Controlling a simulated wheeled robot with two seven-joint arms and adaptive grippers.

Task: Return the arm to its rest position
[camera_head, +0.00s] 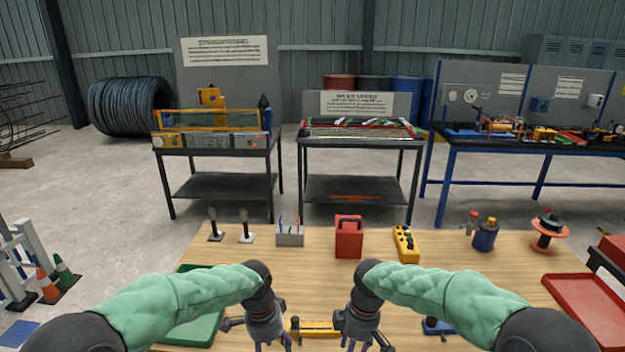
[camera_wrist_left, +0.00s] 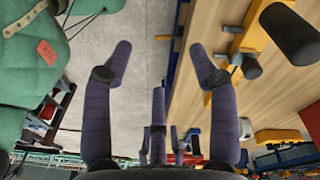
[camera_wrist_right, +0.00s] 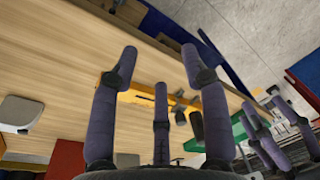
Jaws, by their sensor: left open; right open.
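My left gripper (camera_head: 272,341) hangs over the near middle of the wooden table, its green-sleeved arm coming in from the left. In the left wrist view my left gripper (camera_wrist_left: 160,75) has its fingers spread with nothing between them. My right gripper (camera_head: 362,342) hangs beside it, a little to the right, with its arm coming in from the right. In the right wrist view my right gripper (camera_wrist_right: 160,75) is also spread and empty. A yellow tool (camera_head: 312,327) lies on the table between the two grippers, partly hidden at the frame's lower edge.
The wooden table (camera_head: 452,272) bears a green tray (camera_head: 205,328) at left, a red tray (camera_head: 590,312) at right, a red box (camera_head: 348,240), a yellow control box (camera_head: 405,244) and a blue can (camera_head: 485,238). The table's centre is mostly clear. Workbenches stand behind.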

